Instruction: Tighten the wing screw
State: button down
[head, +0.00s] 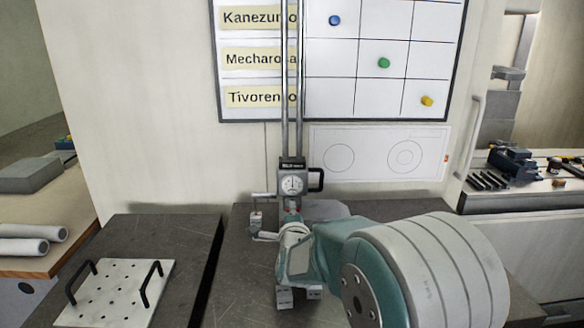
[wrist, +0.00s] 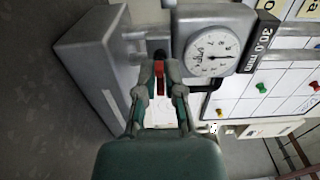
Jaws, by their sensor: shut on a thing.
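A height gauge with a round dial (head: 293,182) stands on the dark table in front of the wall, on two tall upright rods. In the wrist view its dial (wrist: 212,53) is close, turned sideways. The wing screw (wrist: 160,68) shows as a small red piece just beside the dial housing. My gripper (wrist: 160,84) is shut on it, one finger on each side. In the head view my gripper (head: 291,230) is below the dial, and my arm hides much of the gauge's lower part.
A plate with holes and two black handles (head: 115,291) lies on the dark slab at left. A chart board (head: 335,62) with coloured magnets hangs behind the gauge. A drawing sheet (head: 378,153) is below it. A bench with tools (head: 520,210) stands at right.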

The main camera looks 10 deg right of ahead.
jog(key=shift+f, duration=0.15)
jog(key=m, duration=0.4)
jog(key=shift+f, duration=0.1)
jog(key=m, duration=0.4)
jog(key=shift+m, duration=0.3)
jog(key=m, duration=0.4)
jog(key=shift+f, duration=0.1)
jog(key=m, duration=0.5)
jog(key=c, duration=0.9)
grip_release()
jog(key=shift+r, duration=0.25)
